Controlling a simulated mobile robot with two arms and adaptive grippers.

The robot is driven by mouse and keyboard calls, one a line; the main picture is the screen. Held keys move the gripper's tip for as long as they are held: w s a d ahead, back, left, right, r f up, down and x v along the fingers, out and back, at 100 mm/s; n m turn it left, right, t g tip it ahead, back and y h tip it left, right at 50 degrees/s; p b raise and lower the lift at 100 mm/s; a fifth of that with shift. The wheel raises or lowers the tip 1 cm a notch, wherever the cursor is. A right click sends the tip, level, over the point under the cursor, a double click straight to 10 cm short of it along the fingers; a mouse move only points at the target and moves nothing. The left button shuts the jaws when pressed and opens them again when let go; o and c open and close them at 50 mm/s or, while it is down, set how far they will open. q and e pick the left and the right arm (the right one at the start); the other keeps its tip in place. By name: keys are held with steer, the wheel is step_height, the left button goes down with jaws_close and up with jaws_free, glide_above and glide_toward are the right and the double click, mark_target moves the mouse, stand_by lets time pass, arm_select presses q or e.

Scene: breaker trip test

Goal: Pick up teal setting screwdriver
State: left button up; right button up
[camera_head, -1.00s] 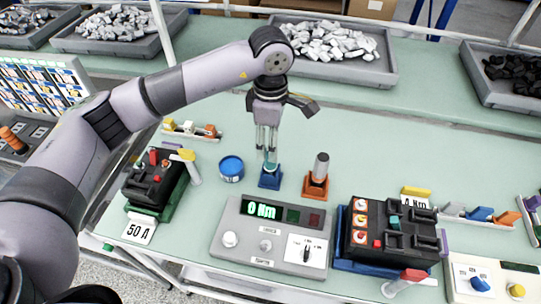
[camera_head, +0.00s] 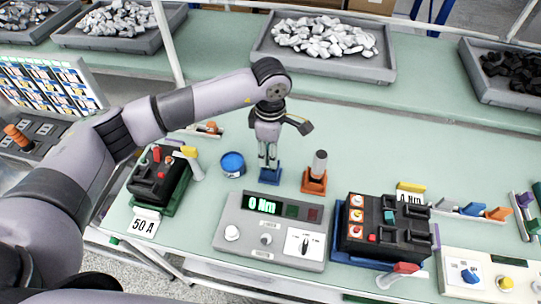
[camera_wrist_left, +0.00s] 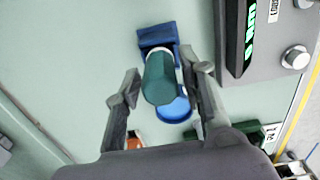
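The teal setting screwdriver (camera_wrist_left: 160,80) stands in a blue holder (camera_head: 270,176) on the green worktop. In the wrist view the holder (camera_wrist_left: 157,36) shows just beyond the teal handle. My left gripper (camera_head: 267,160) points down over the holder. Its two fingers are spread, one on each side of the teal handle, with gaps visible in the wrist view (camera_wrist_left: 165,85). In the head view the fingers mostly hide the handle. My right gripper is not in view.
An orange holder with a dark-handled tool (camera_head: 318,165) stands close on the right. A blue round tin (camera_head: 233,164) is on the left. A grey torque meter (camera_head: 271,232) lies in front. Breakers stand on both sides (camera_head: 385,228).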

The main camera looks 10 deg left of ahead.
arm_select(q)
jaws_close()
steer(key=shift+r, duration=0.15)
